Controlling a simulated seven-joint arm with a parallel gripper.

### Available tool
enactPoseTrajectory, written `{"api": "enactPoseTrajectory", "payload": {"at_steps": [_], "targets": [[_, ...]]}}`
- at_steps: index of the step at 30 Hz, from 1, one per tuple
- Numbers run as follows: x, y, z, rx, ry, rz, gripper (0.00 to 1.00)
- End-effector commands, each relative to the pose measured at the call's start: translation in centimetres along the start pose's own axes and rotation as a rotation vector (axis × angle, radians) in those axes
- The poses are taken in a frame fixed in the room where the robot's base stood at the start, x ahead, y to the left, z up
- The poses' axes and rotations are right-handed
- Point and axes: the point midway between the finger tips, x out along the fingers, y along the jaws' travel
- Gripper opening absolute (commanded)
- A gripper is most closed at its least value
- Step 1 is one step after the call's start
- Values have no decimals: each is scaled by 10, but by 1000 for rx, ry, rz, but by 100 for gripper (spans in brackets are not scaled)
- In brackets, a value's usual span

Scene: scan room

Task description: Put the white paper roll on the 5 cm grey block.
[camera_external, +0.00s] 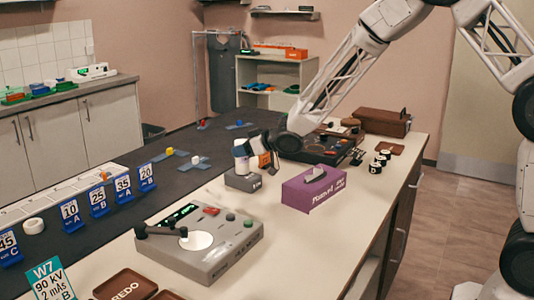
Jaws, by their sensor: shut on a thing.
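The white paper roll (241,165) is upright at the middle of the view, directly over the grey block (241,183). I cannot tell whether its lower end touches the block's top or hangs just above it. My gripper (243,148) reaches in from the right and is shut on the upper part of the roll. Its dark fingers hide part of the roll. The grey block stands on the pale counter near its border with the dark surface.
A purple tissue box (313,189) stands just right of the block. A grey control console (200,245) is in front. A dark tray unit (325,147) lies behind under my arm. Blue number signs (98,203) stand at left.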

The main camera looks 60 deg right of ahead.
Motion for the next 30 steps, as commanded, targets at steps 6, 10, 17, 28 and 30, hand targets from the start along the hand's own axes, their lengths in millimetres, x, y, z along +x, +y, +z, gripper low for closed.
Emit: {"api": "enactPoseTrajectory", "payload": {"at_steps": [6,10,17,28,30], "targets": [[1,0,3,-1,2,0,24],[1,0,3,-1,2,0,24],[2,0,6,0,2,0,56],[2,0,6,0,2,0,75],[2,0,5,-1,2,0,75]]}}
